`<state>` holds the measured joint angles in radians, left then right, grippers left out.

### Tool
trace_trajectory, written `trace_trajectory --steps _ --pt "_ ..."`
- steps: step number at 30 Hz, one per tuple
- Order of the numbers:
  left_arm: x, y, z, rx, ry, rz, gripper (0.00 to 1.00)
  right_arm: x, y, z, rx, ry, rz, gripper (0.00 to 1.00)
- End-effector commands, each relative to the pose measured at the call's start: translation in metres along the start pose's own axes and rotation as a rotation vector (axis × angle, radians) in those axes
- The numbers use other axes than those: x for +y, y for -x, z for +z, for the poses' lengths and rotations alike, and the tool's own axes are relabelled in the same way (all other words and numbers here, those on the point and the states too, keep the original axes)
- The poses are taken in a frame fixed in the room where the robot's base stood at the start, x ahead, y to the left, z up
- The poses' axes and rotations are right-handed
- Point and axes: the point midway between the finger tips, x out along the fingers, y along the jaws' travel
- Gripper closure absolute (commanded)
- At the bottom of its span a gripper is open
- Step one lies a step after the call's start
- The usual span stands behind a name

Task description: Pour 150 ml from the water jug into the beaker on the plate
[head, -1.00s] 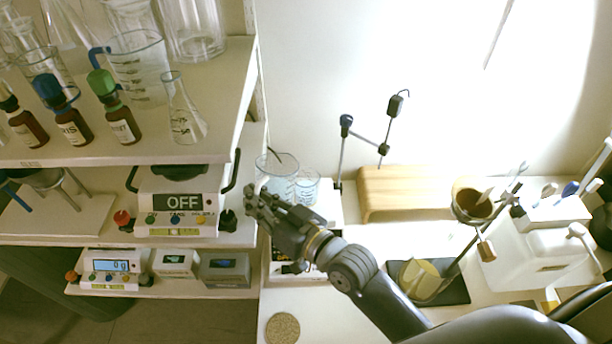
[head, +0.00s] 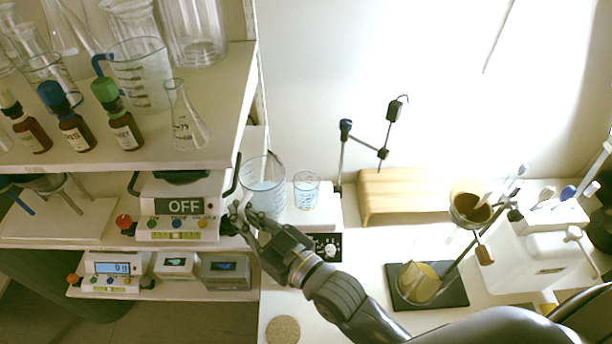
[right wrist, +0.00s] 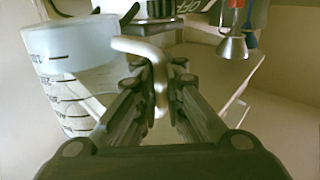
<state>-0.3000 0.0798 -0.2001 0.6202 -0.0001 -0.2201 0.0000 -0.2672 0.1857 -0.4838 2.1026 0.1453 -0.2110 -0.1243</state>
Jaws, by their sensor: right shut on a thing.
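The water jug (head: 264,172) is a clear, graduated vessel with pale bluish water in it, roughly upright at the right end of the shelf unit. In the right wrist view the jug (right wrist: 75,75) fills the left side, and its bent grey handle (right wrist: 140,46) runs between the fingers. My right gripper (head: 240,212) is shut on this handle. Whether the jug's base touches anything is hidden. The smaller clear beaker (head: 306,191) stands on the white plate (head: 322,218), just right of the jug and apart from it. My left gripper is not in view.
A scale reading OFF (head: 180,208) stands left of the jug, below a shelf with brown dropper bottles and glassware. A wooden block (head: 405,192) and a metal stand with a funnel (head: 470,203) are on the right. A round cork mat (head: 283,329) lies in front.

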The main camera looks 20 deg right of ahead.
Motion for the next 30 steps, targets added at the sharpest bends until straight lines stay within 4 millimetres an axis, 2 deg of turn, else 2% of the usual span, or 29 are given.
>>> trace_trajectory --steps 1,12,30 --pt "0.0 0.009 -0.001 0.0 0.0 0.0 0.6 -0.004 0.001 -0.01 0.003 -0.002 0.0 1.0" --pt "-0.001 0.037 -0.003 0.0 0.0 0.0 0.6 -0.028 0.006 -0.033 0.002 -0.001 0.0 1.0" --pt "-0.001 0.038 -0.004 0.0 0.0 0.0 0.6 -0.03 0.006 -0.033 0.003 0.001 0.0 1.0"
